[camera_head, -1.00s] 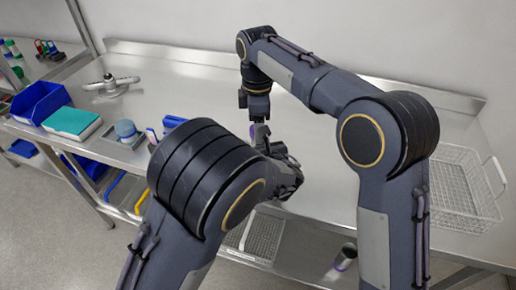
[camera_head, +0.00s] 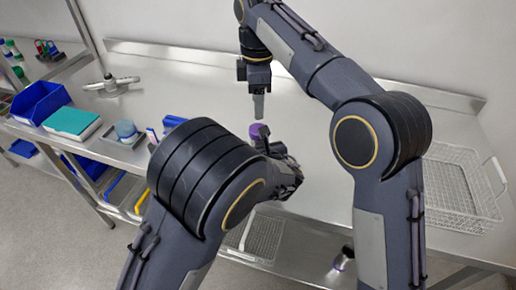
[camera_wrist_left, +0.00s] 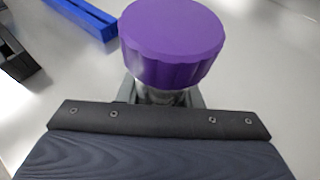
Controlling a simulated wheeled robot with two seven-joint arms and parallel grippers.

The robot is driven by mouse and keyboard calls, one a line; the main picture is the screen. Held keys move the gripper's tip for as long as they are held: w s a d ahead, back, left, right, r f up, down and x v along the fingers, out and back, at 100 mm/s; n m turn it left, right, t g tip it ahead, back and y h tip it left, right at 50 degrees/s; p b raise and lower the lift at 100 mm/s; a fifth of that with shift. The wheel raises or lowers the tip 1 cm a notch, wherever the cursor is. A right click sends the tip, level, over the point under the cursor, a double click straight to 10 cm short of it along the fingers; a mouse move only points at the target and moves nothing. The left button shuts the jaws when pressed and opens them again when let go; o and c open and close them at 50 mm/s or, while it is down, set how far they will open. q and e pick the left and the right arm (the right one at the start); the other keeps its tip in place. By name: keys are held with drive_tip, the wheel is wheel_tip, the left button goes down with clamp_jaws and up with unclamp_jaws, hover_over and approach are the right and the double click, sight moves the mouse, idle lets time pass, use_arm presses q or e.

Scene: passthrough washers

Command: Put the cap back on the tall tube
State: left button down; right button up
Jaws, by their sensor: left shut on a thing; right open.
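A purple ribbed cap (camera_wrist_left: 172,42) sits on top of the tube (camera_wrist_left: 162,97) in the left wrist view; whether it is fully seated I cannot tell. My left gripper is shut on the tube just under the cap. In the head view the purple cap (camera_head: 259,130) shows at the tip of my left gripper (camera_head: 268,143), with the tube mostly hidden by my arm. My right gripper (camera_head: 258,116) points down just above the cap, open and apart from it, with nothing seen between its fingers.
A wire basket (camera_head: 455,190) stands at the right of the steel bench (camera_head: 400,115). Blue bins (camera_head: 40,102), a teal-topped box (camera_head: 68,121) and a beaker (camera_head: 126,131) stand at left. The back middle of the bench is clear.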

sight(258, 126)
drive_tip(key=shift+f, duration=4.05)
drive_tip(key=c, duration=0.6)
drive_tip(key=o, duration=0.9)
drive_tip(key=shift+r, duration=2.3)
